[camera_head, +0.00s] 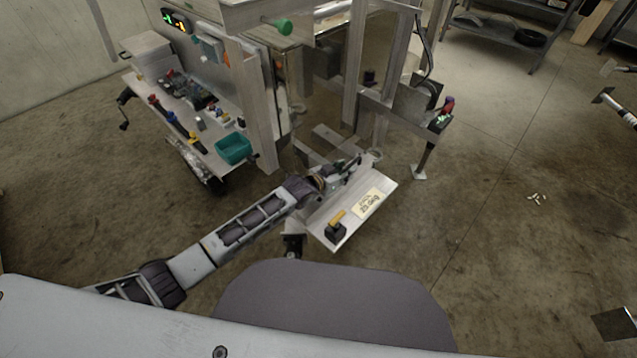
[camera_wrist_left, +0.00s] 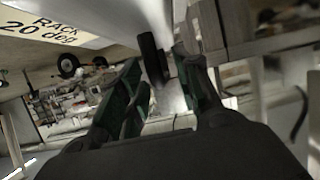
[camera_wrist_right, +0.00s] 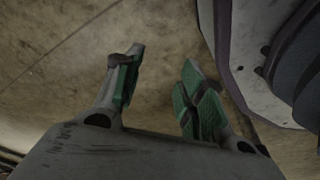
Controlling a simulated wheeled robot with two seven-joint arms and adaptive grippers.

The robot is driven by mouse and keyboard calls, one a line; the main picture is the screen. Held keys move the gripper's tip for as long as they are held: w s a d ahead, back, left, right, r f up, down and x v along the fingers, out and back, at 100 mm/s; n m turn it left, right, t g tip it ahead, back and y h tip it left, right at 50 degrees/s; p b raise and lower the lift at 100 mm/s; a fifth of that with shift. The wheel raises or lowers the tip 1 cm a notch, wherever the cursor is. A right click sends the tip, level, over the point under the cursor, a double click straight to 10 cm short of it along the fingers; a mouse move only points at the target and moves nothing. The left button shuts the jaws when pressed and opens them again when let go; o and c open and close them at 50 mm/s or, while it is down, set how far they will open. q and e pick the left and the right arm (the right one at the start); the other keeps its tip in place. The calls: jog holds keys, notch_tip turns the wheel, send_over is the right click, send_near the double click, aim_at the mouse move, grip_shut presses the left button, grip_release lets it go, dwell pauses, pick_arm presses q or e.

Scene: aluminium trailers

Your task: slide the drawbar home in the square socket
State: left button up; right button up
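My left gripper (camera_head: 350,168) is over the far left edge of a pale tilted board (camera_head: 385,183). In the left wrist view its green-padded fingers (camera_wrist_left: 160,58) stand apart, with a dark upright handle-like piece (camera_wrist_left: 152,60) at the gap between the tips; I see no clear contact. A pale bar-like surface runs behind it. I cannot tell for sure which piece is the drawbar. Aluminium bars (camera_head: 326,133) lie low between the frame posts beyond the gripper; the square socket cannot be made out. My right gripper (camera_wrist_right: 158,75) is open and empty over bare floor.
The board has a "RACK 20 deg" label (camera_head: 367,203) and a black block with a yellow handle (camera_head: 337,224). A workbench with tools and a teal bin (camera_head: 234,148) stands at left. Upright posts (camera_head: 354,60) rise behind the board. The floor at right is mostly clear.

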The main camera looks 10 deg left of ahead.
pick_arm(q)
jog(key=shift+f, duration=0.1)
jog(key=shift+s+a, duration=0.1)
jog(key=shift+s, duration=0.05)
jog(key=shift+s+a+r, duration=0.1)
jog(key=shift+s+r, duration=0.05)
jog(key=shift+r, duration=0.05)
jog(key=shift+v, duration=0.85)
jog(key=shift+f+p+v, duration=0.2)
jog(key=shift+p+v, duration=0.95)
jog(key=shift+v, duration=4.5)
pick_arm(e)
jog(key=shift+s+d+f, duration=0.65)
jog(key=shift+s+f, duration=0.2)
jog(key=shift+s, duration=0.15)
jog(key=shift+s+d+f, duration=0.65)
jog(key=shift+s+f, duration=0.15)
jog(key=shift+s, duration=0.2)
pick_arm(q)
jog(key=shift+a, duration=0.15)
pick_arm(e)
jog(key=shift+w, duration=0.1)
jog(key=shift+w+r, duration=0.15)
jog(key=shift+w, duration=0.4)
